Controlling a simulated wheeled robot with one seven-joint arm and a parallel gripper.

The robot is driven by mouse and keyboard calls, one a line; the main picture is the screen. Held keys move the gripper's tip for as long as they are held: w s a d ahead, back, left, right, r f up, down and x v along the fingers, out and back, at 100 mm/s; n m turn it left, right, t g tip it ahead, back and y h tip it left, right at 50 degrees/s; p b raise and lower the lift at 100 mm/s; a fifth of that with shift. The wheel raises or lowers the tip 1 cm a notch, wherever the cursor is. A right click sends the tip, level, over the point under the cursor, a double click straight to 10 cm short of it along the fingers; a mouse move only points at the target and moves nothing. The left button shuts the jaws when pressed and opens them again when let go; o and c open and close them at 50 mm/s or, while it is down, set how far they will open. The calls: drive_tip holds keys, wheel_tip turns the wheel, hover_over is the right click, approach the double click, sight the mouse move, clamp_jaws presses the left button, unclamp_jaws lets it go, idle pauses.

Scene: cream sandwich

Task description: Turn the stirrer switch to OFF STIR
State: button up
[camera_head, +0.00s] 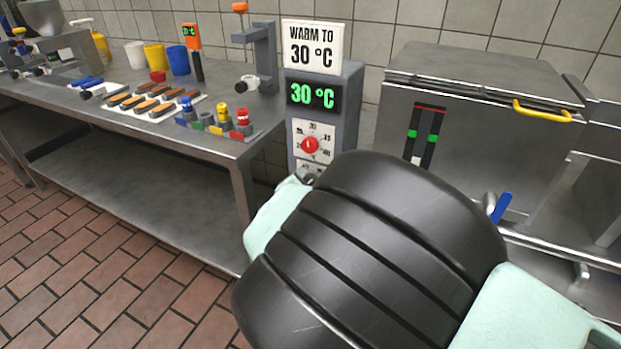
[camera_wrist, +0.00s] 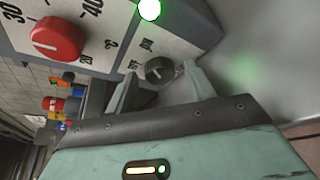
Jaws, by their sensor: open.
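The stirrer switch appears to be the small dark knob (camera_wrist: 159,70) on the white panel in the wrist view. My gripper (camera_wrist: 160,83) is open, with one grey finger on each side of the knob. I cannot tell whether either finger touches it. In the head view the lower panel with the switch is mostly hidden behind my arm, near the bottom of the grey control column (camera_head: 352,110).
A red temperature dial (camera_head: 310,145) sits just above the switch, and a green lamp (camera_wrist: 149,9) is lit. The display (camera_head: 313,95) reads 30 °C under a "WARM TO 30 °C" sign (camera_head: 313,46). A steel vat (camera_head: 470,110) stands right; a loaded table (camera_head: 235,148) stands left.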

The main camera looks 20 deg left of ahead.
drive_tip(key=c, duration=1)
drive_tip(key=shift+r+p, duration=0.1)
drive_tip(key=shift+p, duration=0.25)
drive_tip(key=shift+a+r+n+g+h+p, duration=0.15)
drive_tip(key=shift+n+g+h+p, duration=0.25)
drive_tip(key=shift+n+h+p, duration=1)
drive_tip(key=shift+n+p, duration=0.35)
drive_tip(key=shift+n, duration=0.25)
drive_tip(key=n+h, duration=0.2)
drive_tip(key=n, duration=0.1)
drive_tip(key=shift+a+f, duration=0.15)
drive_tip(key=shift+f, duration=0.15)
drive_tip(key=shift+a+n+h+b, duration=0.1)
drive_tip(key=shift+n+h+b, duration=0.8)
drive_tip(key=shift+n+b, duration=0.25)
drive_tip(key=shift+r, duration=0.1)
